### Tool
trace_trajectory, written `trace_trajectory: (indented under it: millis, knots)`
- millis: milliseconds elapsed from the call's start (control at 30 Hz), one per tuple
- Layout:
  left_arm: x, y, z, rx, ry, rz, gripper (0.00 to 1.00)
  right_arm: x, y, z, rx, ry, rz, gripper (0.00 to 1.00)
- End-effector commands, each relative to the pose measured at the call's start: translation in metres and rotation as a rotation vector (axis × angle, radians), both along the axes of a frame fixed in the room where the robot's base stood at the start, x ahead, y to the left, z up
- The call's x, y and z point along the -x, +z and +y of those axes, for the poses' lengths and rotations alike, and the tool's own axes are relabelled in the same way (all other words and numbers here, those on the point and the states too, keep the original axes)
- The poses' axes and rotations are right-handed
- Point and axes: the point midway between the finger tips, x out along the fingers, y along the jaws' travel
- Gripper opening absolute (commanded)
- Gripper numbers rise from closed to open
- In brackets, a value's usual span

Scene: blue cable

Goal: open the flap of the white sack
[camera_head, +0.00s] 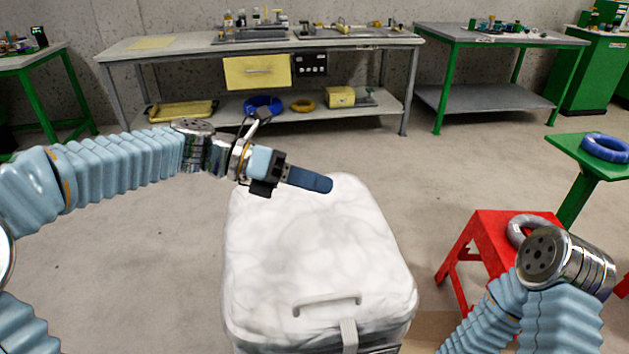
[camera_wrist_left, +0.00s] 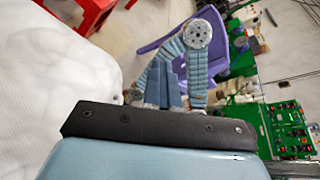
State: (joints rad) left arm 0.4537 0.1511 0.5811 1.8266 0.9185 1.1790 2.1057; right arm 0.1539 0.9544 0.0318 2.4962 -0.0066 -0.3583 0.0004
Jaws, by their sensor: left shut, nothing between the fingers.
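The white sack (camera_head: 315,245) stands on the floor in front of me, a soft boxy shape with a marbled white top. Its top flap lies flat and closed, with a white loop handle (camera_head: 327,303) near the front edge and a strap (camera_head: 349,335) hanging below it. My left gripper (camera_head: 328,185) is shut and empty, its blue fingers together over the far edge of the sack's top. Whether they touch the sack I cannot tell. In the left wrist view the sack (camera_wrist_left: 50,90) fills the left side. My right gripper does not show; only its arm does, at lower right.
A red stool (camera_head: 490,225) with a grey coil (camera_head: 525,228) stands right of the sack. A green table (camera_head: 565,150) with a blue cable coil (camera_head: 606,148) is beyond it. A workbench (camera_head: 260,42) stands at the back. The floor left of the sack is clear.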

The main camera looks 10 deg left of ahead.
Motion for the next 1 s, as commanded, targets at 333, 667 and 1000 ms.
trace_trajectory:
  millis: [333, 667, 1000]
  knots:
    - [0.0000, 0.0000, 0.0000, 0.000, 0.000, 0.000, 0.00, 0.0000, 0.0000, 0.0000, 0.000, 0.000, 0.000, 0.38]
    - [0.0000, 0.0000, 0.0000, 0.000, 0.000, 0.000, 0.40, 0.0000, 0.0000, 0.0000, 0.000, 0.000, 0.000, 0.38]
    - [-0.0003, 0.0015, 0.0055, -0.001, 0.002, -0.001, 0.40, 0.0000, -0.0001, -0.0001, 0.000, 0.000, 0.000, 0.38]
